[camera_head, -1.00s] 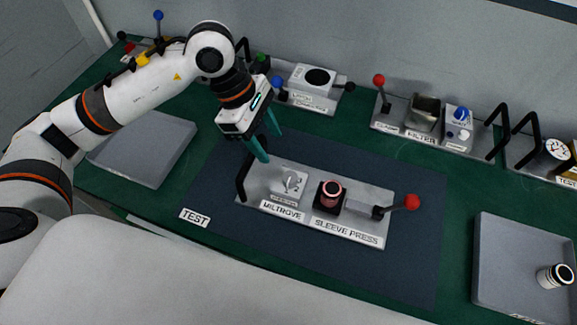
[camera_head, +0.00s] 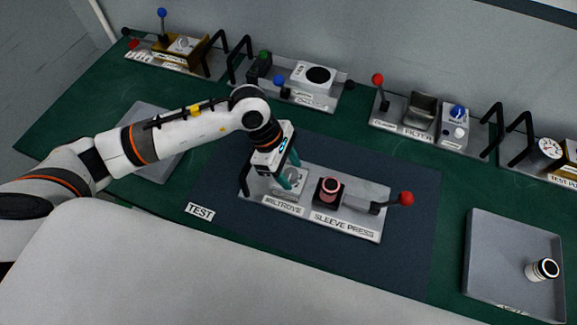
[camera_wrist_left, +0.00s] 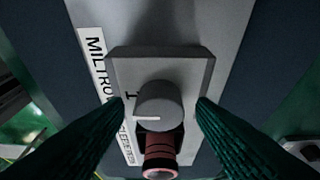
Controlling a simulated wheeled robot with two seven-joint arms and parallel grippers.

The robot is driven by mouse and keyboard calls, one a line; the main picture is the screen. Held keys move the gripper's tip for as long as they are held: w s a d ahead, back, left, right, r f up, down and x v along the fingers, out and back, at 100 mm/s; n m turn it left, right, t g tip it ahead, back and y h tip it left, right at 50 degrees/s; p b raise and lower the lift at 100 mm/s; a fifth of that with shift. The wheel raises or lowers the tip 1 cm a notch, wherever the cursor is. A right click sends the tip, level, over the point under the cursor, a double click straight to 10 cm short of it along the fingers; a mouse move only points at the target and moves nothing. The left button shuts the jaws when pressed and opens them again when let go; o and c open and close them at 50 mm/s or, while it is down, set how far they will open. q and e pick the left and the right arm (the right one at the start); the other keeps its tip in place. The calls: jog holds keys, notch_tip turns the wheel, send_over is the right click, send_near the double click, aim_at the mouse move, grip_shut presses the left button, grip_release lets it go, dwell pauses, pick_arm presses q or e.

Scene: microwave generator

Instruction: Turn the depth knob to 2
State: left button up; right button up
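The knob (camera_wrist_left: 160,105) is a round grey dial on a square raised plate (camera_wrist_left: 190,75), with a pale pointer line on its face. In the head view its plate (camera_head: 299,174) is on the grey MILTROVE and SLEEVE PRESS base, partly hidden by my fingers. Its scale numbers are not readable. My left gripper (camera_head: 291,181) is over the knob, with its two teal fingers apart. In the left wrist view the fingers (camera_wrist_left: 161,108) stand on either side of the knob with a gap on each side. My right gripper is not in view.
A pinkish sleeve (camera_head: 331,186) stands in the black press holder just right of the knob. The red-ball press lever (camera_head: 405,199) is farther right, and a black handle (camera_head: 244,180) rises at the base's left end. A grey tray (camera_head: 485,270) holds a small canister.

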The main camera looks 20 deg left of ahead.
pick_arm(q)
jog(key=c, duration=0.9)
jog(key=n+b, duration=0.2)
jog(key=shift+s+f+t+b, duration=0.1)
jog(key=shift+f+t+b, duration=0.1)
jog(key=shift+t+b, duration=0.15)
jog(key=n+b, duration=0.1)
jog(key=n, duration=0.1)
jog(key=n+t+b, duration=0.1)
jog(key=b, duration=0.1)
jog(key=shift+n+t+y, duration=0.25)
jog(key=shift+n+y, duration=0.05)
jog(key=shift+n, duration=0.1)
jog(key=n+t+y+b, duration=0.1)
jog(key=n+b, duration=0.2)
jog(key=n, duration=0.1)
jog(key=shift+s+d+r, duration=0.1)
jog(key=shift+s, duration=0.05)
jog(key=shift+r+n+t+b, duration=0.1)
jog(key=shift+n+t+b, duration=0.2)
jog(key=shift+n+b, duration=0.55)
jog(key=shift+n+y, duration=0.25)
jog(key=shift+y, duration=0.05)
